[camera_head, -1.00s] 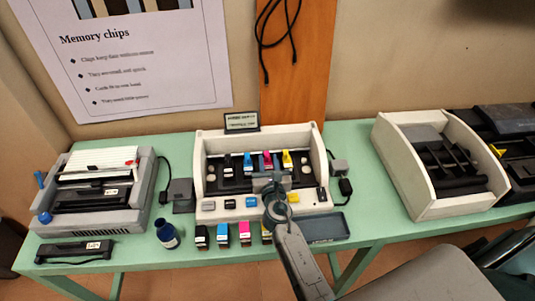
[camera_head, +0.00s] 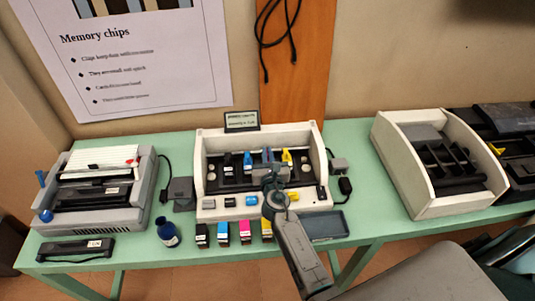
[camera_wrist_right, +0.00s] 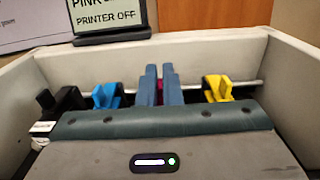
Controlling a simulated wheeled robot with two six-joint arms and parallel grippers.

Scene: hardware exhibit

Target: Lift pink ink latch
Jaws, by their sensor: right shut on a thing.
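My right gripper (camera_head: 268,158) reaches into the open white printer (camera_head: 316,165) from the front. In the right wrist view its two blue-grey fingers (camera_wrist_right: 161,80) stand close together, shut on the pink ink latch (camera_wrist_right: 160,91), of which only a thin pink sliver shows between them. In the head view the gripper hides the pink latch. The blue latch (camera_wrist_right: 107,95) is to its left and the yellow latch (camera_wrist_right: 217,88) to its right, both apart from the fingers. A black latch (camera_wrist_right: 62,104) is at the far left. My left gripper is not in view.
A small sign (camera_head: 241,121) stands behind the printer; in the wrist view it reads "PRINTER OFF". Black, blue, pink and yellow cartridges (camera_head: 223,234) stand in front, with a blue bottle (camera_head: 168,233) left of them. A dark tray (camera_head: 328,225) lies front right. Other machines stand either side.

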